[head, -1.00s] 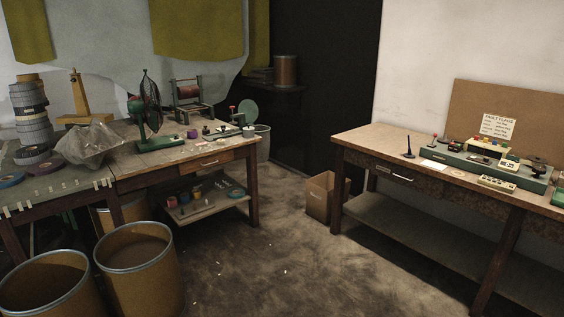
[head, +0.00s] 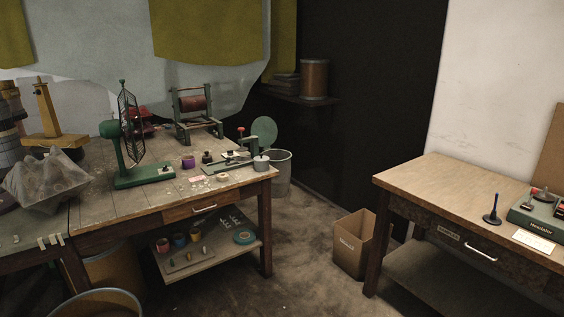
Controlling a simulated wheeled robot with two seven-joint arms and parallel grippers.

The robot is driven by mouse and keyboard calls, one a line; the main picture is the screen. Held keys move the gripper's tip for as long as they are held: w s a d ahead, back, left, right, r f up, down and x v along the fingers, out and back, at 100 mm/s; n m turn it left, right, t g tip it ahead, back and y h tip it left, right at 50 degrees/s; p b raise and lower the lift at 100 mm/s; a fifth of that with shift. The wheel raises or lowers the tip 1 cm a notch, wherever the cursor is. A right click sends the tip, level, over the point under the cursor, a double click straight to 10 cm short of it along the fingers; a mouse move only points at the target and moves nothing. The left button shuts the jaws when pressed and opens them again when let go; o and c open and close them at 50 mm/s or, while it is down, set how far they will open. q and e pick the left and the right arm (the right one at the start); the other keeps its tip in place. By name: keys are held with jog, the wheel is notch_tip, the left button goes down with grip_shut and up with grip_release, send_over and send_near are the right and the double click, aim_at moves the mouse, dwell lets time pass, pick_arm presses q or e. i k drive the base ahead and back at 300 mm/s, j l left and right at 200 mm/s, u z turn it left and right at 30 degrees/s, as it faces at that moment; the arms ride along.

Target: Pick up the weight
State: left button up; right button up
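A small grey metal cylinder with a knob on top (head: 261,163), which looks like a weight, stands upright near the right front corner of the left wooden table (head: 135,192). Neither of my grippers is in view.
A green fan (head: 130,145), a winding frame (head: 195,112) and a purple roll (head: 188,162) share the table. A grey bin (head: 278,172) stands behind its corner. Open floor lies between this table and the right table (head: 425,180), with a cardboard box (head: 352,245) there.

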aim_at(207, 159)
jog(key=i+u, duration=0.3)
jog(key=i, duration=0.2)
jog(key=i+l+u, duration=0.25)
jog(key=i, duration=0.25)
jog(key=i+l+u, duration=0.15)
jog(key=i+u, duration=0.15)
jog(key=i, duration=0.15)
jog(key=i+l, duration=1.9)
